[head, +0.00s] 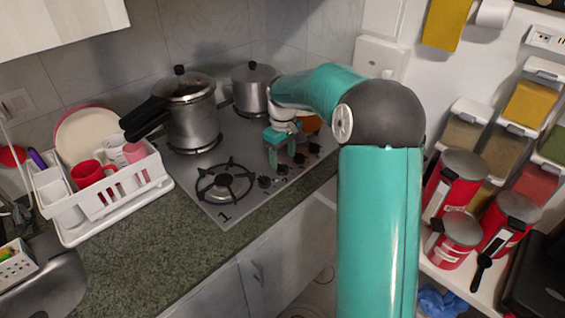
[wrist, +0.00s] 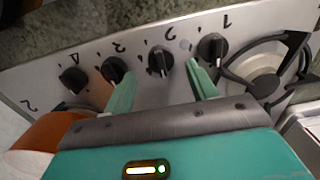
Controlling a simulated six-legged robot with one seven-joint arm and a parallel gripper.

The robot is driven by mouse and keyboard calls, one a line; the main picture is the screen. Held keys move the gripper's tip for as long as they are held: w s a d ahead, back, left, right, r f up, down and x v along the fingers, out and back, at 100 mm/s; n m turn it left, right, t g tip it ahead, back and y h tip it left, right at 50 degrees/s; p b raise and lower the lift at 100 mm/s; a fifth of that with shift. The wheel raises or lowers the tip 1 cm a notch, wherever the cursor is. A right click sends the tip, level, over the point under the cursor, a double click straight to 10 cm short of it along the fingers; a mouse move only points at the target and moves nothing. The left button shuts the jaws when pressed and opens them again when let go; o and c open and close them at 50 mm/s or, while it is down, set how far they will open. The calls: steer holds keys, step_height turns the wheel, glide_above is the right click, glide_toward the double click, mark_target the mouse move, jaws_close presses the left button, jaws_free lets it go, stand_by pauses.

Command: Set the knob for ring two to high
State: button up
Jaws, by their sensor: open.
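The steel stove top (head: 215,205) carries a row of black knobs along its front edge. In the wrist view the knob second from the right (wrist: 160,60) lies between the fingertips of my gripper (wrist: 161,68), with a gap on each side. The neighbouring knobs are marked 1 (wrist: 212,48), 3 (wrist: 113,69) and 4 (wrist: 74,80). In the head view my gripper (head: 281,162) is open and points down over the knob row. It partly hides the knobs there.
A pressure cooker (head: 192,115) and a lidded pot (head: 253,90) stand on the back rings. The ring marked 1 (head: 226,182) is empty. An orange item (wrist: 45,140) is close to my gripper. A dish rack (head: 105,195) stands left; red canisters (head: 458,175) stand right.

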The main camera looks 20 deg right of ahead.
mark_target(282, 165)
steer(key=shift+s+a+f, duration=0.1)
steer(key=shift+s+f, duration=0.15)
steer(key=shift+f, duration=0.8)
steer(key=shift+w+f, duration=0.2)
steer(key=shift+f, duration=0.3)
steer(key=shift+s, duration=0.1)
steer(key=shift+c, duration=0.7)
steer(key=c, duration=0.8)
steer(key=shift+c, duration=0.3)
